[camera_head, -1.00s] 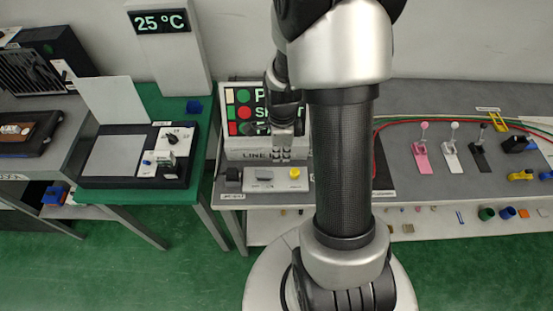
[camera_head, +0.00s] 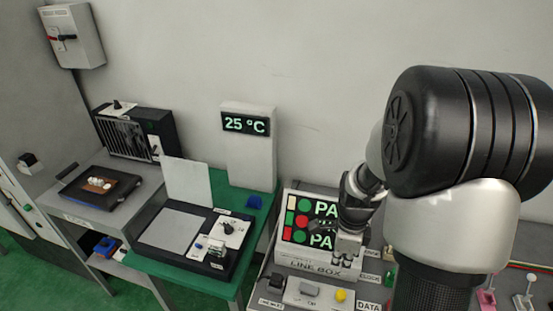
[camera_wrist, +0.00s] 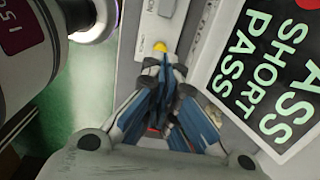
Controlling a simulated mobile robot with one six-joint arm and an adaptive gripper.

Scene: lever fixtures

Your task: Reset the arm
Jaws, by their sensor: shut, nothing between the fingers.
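My arm rises at the right of the head view, its upper links large in front of the bench. My gripper (camera_head: 348,243) hangs in front of the line box (camera_head: 318,267), whose screen shows green and red marks and letters. In the wrist view my gripper (camera_wrist: 165,65) has its blue-padded fingers together with nothing between them. Its tips point toward a yellow button (camera_wrist: 160,47) on the panel below the box. The same yellow button (camera_head: 341,295) shows in the head view, below my gripper. The gap between tips and button is hard to judge.
A green table (camera_head: 190,277) left of the line box holds a black device with a raised lid (camera_head: 187,180). A 25 °C display (camera_head: 247,122) stands behind it. A grey bench with a tray (camera_head: 98,187) is further left. A wall switch box (camera_head: 73,37) hangs upper left. Pink and white levers (camera_head: 486,298) show at lower right.

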